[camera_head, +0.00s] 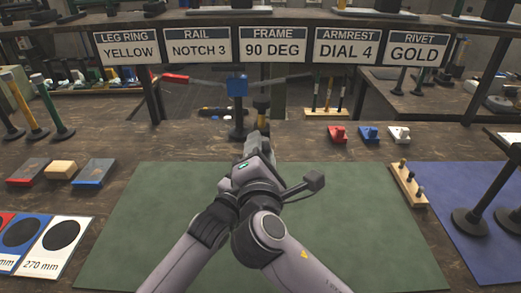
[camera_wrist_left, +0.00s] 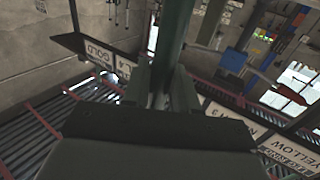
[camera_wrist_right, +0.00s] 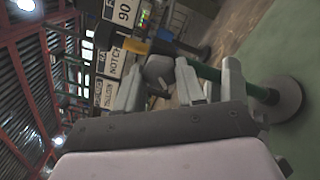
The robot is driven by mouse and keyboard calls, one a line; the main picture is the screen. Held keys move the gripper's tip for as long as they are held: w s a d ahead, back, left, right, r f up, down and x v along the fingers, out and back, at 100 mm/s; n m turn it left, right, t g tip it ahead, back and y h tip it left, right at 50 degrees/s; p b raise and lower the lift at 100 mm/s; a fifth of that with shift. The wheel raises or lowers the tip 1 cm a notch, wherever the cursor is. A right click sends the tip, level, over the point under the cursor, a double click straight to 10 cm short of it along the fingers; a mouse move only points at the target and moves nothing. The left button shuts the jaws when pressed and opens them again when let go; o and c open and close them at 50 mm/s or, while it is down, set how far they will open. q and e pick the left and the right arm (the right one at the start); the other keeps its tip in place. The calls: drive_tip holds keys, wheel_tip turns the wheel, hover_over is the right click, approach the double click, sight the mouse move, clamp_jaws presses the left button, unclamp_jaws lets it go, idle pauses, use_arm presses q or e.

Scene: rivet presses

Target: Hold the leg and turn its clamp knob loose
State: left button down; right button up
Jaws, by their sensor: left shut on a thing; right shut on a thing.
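The leg shows in the right wrist view as a green pole (camera_wrist_right: 207,72) standing on a round grey base (camera_wrist_right: 288,98) on the green mat, with a yellow ring (camera_wrist_right: 135,46) and black top. In the head view its yellow ring (camera_head: 262,116) rises behind my right gripper (camera_head: 257,146); the pole below is hidden. In the right wrist view, my right gripper (camera_wrist_right: 160,88) is shut on the dark clamp knob (camera_wrist_right: 157,68). In the left wrist view, my left gripper (camera_wrist_left: 164,88) is shut on the green pole (camera_wrist_left: 173,40). In the head view its fingers are hidden.
The green mat (camera_head: 150,240) is clear around my arms. A blue block on a stand (camera_head: 237,86) is close behind. Spare legs (camera_head: 45,100) stand at left, a pegged wooden rack (camera_head: 408,184) and black posts (camera_head: 480,210) at right. Signs (camera_head: 273,46) hang above.

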drive_tip(key=o, duration=1.1)
drive_tip(key=shift+c, duration=0.2)
drive_tip(key=shift+s, duration=0.1)
drive_tip(key=s, duration=0.7)
drive_tip(key=shift+s, duration=0.2)
